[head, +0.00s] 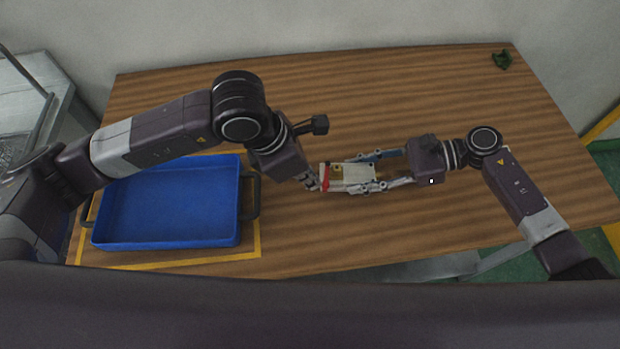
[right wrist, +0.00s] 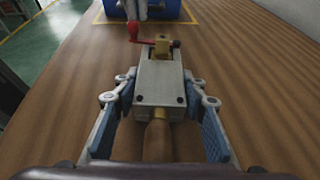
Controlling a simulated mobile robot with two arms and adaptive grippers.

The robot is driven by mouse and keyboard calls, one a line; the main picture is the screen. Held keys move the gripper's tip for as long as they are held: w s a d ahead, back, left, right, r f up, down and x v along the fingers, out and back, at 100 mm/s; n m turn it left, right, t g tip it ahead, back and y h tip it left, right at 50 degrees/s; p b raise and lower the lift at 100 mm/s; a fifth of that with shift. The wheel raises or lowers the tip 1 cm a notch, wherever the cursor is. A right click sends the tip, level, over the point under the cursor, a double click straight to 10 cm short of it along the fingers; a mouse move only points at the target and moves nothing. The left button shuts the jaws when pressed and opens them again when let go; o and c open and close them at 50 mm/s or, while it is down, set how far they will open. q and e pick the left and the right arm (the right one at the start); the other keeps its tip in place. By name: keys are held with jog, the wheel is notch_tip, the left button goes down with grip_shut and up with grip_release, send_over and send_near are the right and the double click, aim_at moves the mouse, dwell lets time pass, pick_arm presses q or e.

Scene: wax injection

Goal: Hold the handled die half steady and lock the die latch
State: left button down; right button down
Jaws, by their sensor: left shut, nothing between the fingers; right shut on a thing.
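The die (head: 350,180) is a pale metal block over the wooden table, with a brass piece (right wrist: 162,46) at its far end and a handle (right wrist: 157,139) towards my right wrist. The red latch (right wrist: 133,33) sits at the far end in the right wrist view and on the die's left end in the head view (head: 325,178). My right gripper (right wrist: 158,90) is shut on the die, one finger along each side. My left gripper (head: 311,185) is shut and empty, close beside the red latch; I cannot tell whether they touch. Its fingers also show at the top of the right wrist view.
A blue tray (head: 170,244) with dark handles stands on the left of the table (head: 330,105), inside a yellow outline. A small dark green object (head: 502,60) lies at the back right corner. The back middle of the table is clear.

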pick_arm(q)
jog(key=shift+s+a, duration=0.2)
jog(key=shift+a, duration=0.05)
jog(key=s+a, duration=0.1)
jog(key=s+a+r, duration=0.1)
jog(key=a, duration=0.1)
jog(key=shift+s, duration=0.15)
jog(key=s+v, duration=0.1)
jog(key=v, duration=0.7)
jog(key=shift+d+r, duration=0.25)
jog(key=shift+r, duration=0.2)
